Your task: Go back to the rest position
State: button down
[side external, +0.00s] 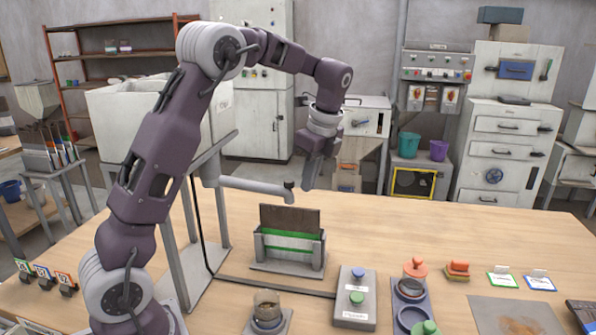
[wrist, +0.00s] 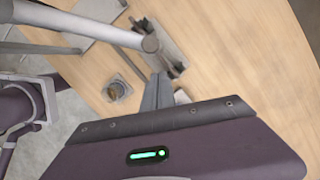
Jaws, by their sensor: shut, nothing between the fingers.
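My gripper (side external: 308,184) hangs above the far side of the wooden table, fingers pointing down, clear of everything on it. Its grey fingers are shut with nothing between them. In the wrist view the fingertips (wrist: 158,84) show close together at the centre. Below and nearer the camera stands a grey holder (side external: 290,258) with a brown plate and a green band.
A grey pipe arm (side external: 255,186) reaches in from the left beside my gripper. A button box (side external: 356,298), a cup of brown pellets (side external: 267,306) and an orange-knobbed tool (side external: 414,270) stand at the front. The table's back right (side external: 450,225) is clear.

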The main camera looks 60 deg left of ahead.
jog(key=d+v, duration=0.1)
jog(key=v, duration=0.9)
jog(key=shift+w+d, duration=0.15)
jog(key=shift+d, duration=0.05)
jog(key=s+d+r+n+t+h, duration=0.1)
jog(key=s+d+r+n+t, duration=0.2)
jog(key=s, duration=0.4)
jog(key=s+d+f+n+t, duration=0.1)
jog(key=s+d+f+n, duration=0.2)
jog(key=s, duration=0.3)
jog(key=s+d+f+n+t+h, duration=0.1)
jog(key=s+d+f+n, duration=0.1)
jog(key=s, duration=0.5)
jog(key=s+d+f+n+t, duration=0.1)
jog(key=s+d+f+n, duration=0.2)
jog(key=s+d+n, duration=0.2)
jog(key=shift+s+f+n+h, duration=0.35)
jog(key=shift+s+n, duration=0.35)
jog(key=shift+s, duration=0.2)
